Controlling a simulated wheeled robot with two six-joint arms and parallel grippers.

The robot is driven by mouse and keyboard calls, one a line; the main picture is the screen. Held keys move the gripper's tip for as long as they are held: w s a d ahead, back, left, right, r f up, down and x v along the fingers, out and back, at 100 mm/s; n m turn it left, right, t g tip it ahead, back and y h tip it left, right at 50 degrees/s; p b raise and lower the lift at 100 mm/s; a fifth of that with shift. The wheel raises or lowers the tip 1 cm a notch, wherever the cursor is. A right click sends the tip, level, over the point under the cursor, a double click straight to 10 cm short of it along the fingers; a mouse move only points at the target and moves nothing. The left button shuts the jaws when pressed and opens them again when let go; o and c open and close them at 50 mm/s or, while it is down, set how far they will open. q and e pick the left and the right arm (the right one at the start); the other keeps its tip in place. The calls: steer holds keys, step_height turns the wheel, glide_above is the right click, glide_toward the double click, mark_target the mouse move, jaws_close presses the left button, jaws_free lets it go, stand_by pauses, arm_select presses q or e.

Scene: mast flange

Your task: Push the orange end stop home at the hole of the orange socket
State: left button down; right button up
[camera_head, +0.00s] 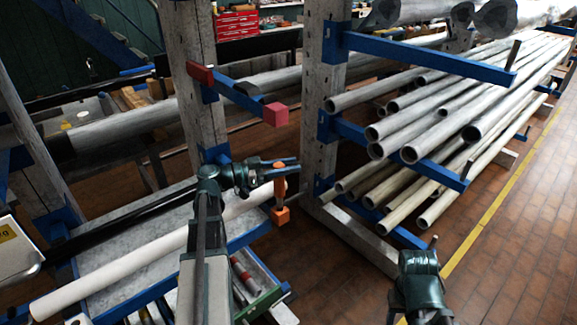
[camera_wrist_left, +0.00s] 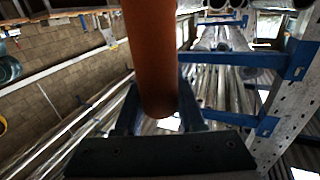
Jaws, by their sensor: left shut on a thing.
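The orange end stop (camera_head: 280,184) is an upright rod, held in my left gripper (camera_head: 284,168) by its upper part. In the left wrist view the end stop (camera_wrist_left: 153,55) is a large orange cylinder between the two blue fingers of the left gripper (camera_wrist_left: 160,112). The orange socket (camera_head: 280,216) is a small block at the free end of a blue rack arm. The rod's lower end meets the top of the socket in the head view. The hole is hidden, so I cannot tell how deep the rod sits.
A red block (camera_head: 277,114) tips the blue arm above. A long white pipe (camera_head: 150,258) lies on the lower left rack. Several grey pipes (camera_head: 455,115) rest on blue arms at the right. A steel upright (camera_head: 322,110) stands close right of the socket.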

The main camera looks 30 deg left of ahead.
arm_select(q)
steer(key=shift+f+b, duration=1.2)
steer(key=shift+r, duration=0.2)
steer(key=shift+r+p, duration=0.75)
steer(key=shift+p, duration=0.2)
steer(key=shift+f+b, duration=0.9)
stand_by(1.0)
steer(key=shift+c, duration=2.2)
jaws_free()
